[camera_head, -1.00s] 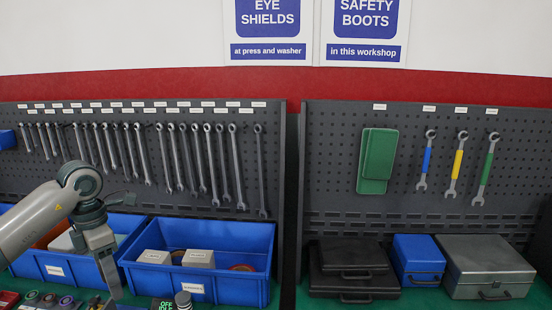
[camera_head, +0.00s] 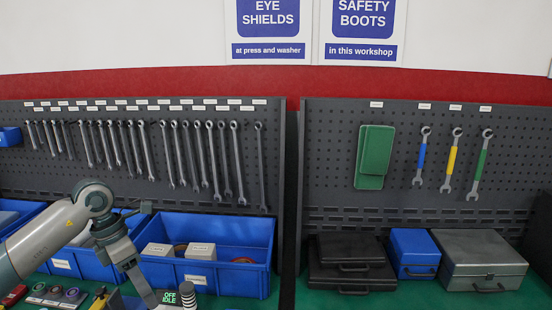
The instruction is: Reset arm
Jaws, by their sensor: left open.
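My left gripper (camera_head: 146,296) comes in from the left on my grey arm and points down over the bench, in front of the blue bins. My right gripper is not in view.
A blue bin (camera_head: 232,279) with boxes stands just behind my left gripper. Wrenches (camera_head: 262,170) hang on the left pegboard. Black cases (camera_head: 352,277), a blue case (camera_head: 414,250) and a grey case (camera_head: 481,258) stand at right.

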